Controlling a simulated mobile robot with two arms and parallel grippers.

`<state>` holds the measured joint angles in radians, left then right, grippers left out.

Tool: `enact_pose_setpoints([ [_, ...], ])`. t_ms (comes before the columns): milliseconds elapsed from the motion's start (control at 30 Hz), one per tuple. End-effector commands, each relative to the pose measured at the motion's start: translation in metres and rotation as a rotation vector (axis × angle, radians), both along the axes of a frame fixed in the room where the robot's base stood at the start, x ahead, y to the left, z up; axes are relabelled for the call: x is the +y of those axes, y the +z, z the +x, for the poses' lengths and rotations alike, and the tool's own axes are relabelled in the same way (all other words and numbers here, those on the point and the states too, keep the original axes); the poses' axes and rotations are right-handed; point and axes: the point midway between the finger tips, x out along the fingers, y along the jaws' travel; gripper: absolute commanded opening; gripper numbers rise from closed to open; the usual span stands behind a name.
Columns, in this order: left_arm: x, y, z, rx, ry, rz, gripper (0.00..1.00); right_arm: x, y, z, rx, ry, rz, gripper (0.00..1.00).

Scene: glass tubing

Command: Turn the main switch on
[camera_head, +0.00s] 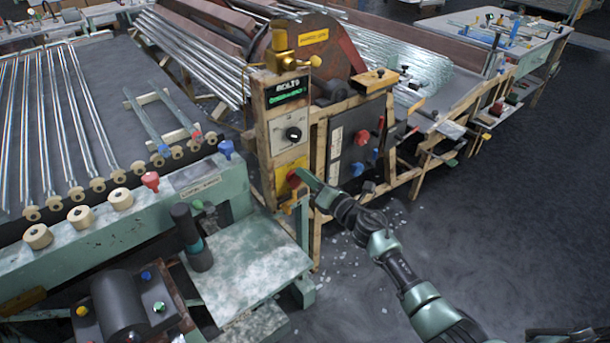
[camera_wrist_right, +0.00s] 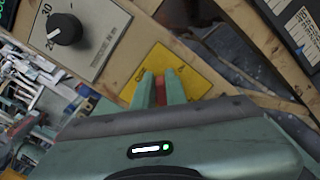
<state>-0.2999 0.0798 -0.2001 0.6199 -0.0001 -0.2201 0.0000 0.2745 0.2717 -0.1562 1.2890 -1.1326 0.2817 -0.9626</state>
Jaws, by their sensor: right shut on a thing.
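The main switch is a red handle (camera_head: 293,180) on a yellow plate (camera_head: 284,169) low on the wooden control post. In the right wrist view the red handle (camera_wrist_right: 160,88) sits between the two green fingers of my right gripper (camera_wrist_right: 162,86), in front of the yellow plate (camera_wrist_right: 184,68). My right gripper (camera_head: 304,178) reaches in from the lower right and is shut on the handle. The fingers hide part of the handle and plate. My left gripper is not in view.
A dial (camera_head: 293,134) and a lit green display (camera_head: 287,92) sit above the switch. A dark panel with red and blue knobs (camera_head: 357,150) stands to the right. Glass tubes (camera_head: 85,110) lie on the left table.

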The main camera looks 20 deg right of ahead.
Motion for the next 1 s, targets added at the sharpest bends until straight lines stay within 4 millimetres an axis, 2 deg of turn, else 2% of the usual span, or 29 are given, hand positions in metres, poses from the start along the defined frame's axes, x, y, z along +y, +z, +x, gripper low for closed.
enact_pose_setpoints([
  [600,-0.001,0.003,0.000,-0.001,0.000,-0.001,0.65,-0.009,-0.014,0.003,0.194,-0.002,0.532,0.00],
  [1000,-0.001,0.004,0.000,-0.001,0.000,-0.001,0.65,-0.009,-0.020,0.003,0.269,-0.001,0.739,0.00],
])
